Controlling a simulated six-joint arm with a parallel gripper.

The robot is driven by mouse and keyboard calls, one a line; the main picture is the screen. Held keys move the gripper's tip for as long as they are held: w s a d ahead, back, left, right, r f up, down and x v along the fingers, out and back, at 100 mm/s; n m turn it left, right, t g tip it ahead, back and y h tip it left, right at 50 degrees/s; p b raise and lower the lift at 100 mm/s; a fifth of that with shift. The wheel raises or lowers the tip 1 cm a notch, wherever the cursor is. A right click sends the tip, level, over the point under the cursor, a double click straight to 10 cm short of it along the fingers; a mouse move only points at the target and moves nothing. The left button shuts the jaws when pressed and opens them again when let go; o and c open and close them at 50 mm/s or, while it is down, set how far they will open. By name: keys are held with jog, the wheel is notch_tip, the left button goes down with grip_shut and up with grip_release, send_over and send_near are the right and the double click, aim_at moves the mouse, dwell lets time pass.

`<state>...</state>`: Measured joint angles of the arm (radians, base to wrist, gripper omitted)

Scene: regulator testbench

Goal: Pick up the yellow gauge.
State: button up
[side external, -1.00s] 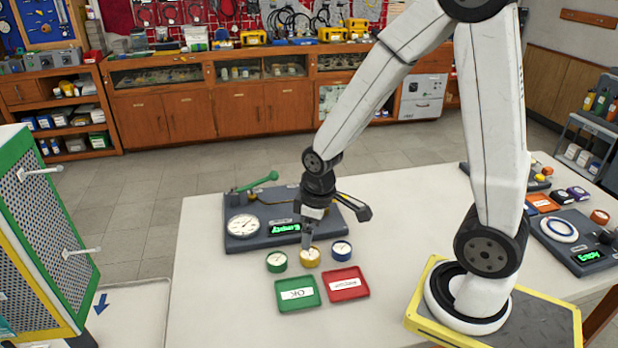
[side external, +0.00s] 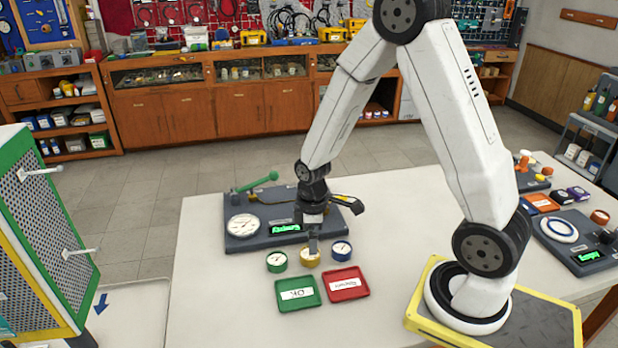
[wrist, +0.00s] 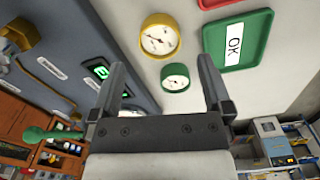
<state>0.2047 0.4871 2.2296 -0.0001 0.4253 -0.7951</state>
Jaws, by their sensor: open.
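The yellow gauge (side external: 310,260) is a short round dial standing on the white table, between a green gauge (side external: 277,261) and a blue gauge (side external: 341,251). My gripper (side external: 313,250) points down over it in the side view, covering part of its dial; I cannot tell whether they touch. In the wrist view the yellow gauge (wrist: 158,36) shows its white face beyond the tips of my open, empty gripper (wrist: 162,64). The green gauge (wrist: 175,77) shows nearer, between the two fingers. The blue gauge is out of the wrist view.
A green OK tray (side external: 298,304) and a red tray (side external: 334,296) lie in front of the gauges. A dark test bench (side external: 252,236) with a large dial, a green lever and a lit display stands behind them. The left front of the table is clear.

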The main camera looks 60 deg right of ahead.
aim_at(307, 260)
jog(key=shift+f, duration=0.35)
jog(key=shift+f, duration=0.1)
jog(key=shift+w+f, duration=0.1)
jog(key=shift+f, duration=2.35)
jog(key=c, duration=1.3)
